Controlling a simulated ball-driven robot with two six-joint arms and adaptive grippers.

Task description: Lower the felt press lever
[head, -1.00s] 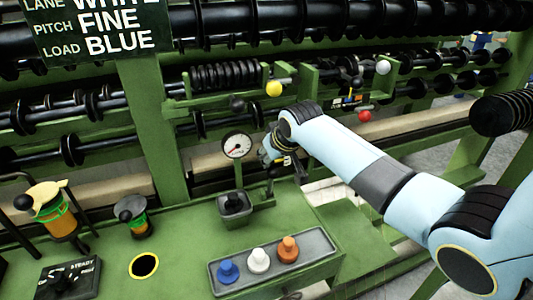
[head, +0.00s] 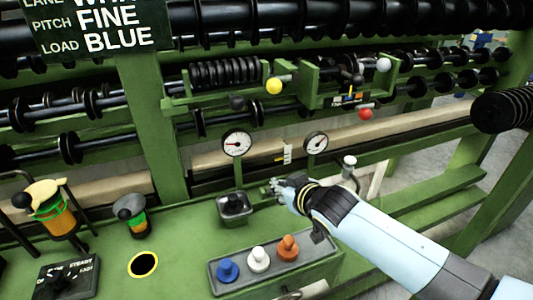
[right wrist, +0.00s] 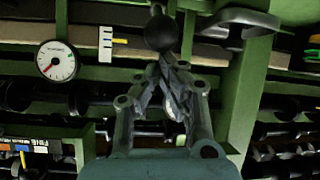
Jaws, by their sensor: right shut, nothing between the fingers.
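In the right wrist view a dark ball knob (right wrist: 160,33), which looks like the end of the felt press lever, sits right at the tips of my right gripper (right wrist: 165,62). The fingers are closed together and hold nothing; I cannot tell whether they touch the knob. In the head view my right gripper (head: 279,187) is over the bench, just right of a dark square cup (head: 234,210). The gripper seems to hide the lever there. A white scale (head: 287,154) stands behind it, and shows with a yellow pointer in the wrist view (right wrist: 105,44). My left gripper is not in view.
Two dial gauges (head: 237,143) (head: 316,143) stand behind the bench. A grey tray (head: 222,283) with blue, white and orange knobs lies in front of the gripper. A pale-topped post (head: 349,163) stands to the right. Spool rails run along the back.

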